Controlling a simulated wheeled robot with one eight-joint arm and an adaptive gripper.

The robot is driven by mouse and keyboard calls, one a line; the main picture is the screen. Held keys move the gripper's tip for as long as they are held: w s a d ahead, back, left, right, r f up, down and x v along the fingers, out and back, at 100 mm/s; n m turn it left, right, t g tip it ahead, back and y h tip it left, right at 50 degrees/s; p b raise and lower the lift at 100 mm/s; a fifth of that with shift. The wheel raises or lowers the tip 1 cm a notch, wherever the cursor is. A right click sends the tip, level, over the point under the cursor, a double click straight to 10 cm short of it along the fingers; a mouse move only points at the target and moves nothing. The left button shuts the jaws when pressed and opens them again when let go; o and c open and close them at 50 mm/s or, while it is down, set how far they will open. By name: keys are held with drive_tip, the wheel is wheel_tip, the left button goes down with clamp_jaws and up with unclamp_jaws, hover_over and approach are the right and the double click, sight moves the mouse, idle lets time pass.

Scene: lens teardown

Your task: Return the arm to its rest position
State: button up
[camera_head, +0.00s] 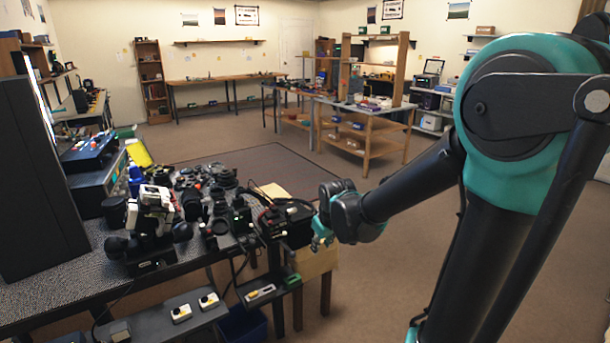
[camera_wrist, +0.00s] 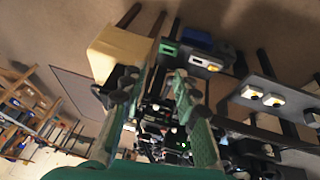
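My arm extends from the right side of the head view toward the workbench (camera_head: 60,292). My gripper (camera_head: 321,236) is at the right end of the bench, beside the dark equipment (camera_head: 285,222) there. In the head view its fingers are small and partly hidden by the wrist. In the wrist view my gripper (camera_wrist: 162,85) shows two teal fingers spread apart, with no object held between them. Dark bench items show beyond the gap. Whether the fingers touch the equipment cannot be told.
The bench is crowded with lens parts and a white-and-black device (camera_head: 153,212). A lower shelf (camera_head: 190,312) holds small yellow-and-white boxes. A wooden shelf table (camera_head: 365,135) stands farther back. The floor between is open.

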drive_tip(key=s+d+f+m, duration=0.2)
drive_tip(key=s+d+m, duration=0.1)
drive_tip(key=s+d, duration=0.4)
drive_tip(key=s+d+f+m+h, duration=0.1)
drive_tip(key=s+d+f+m, duration=0.1)
drive_tip(key=s+d+m, duration=0.2)
drive_tip(key=s+d, duration=0.3)
drive_tip(key=s, duration=0.1)
drive_tip(key=shift+s+d+f, duration=0.15)
drive_tip(key=shift+d+f, duration=0.15)
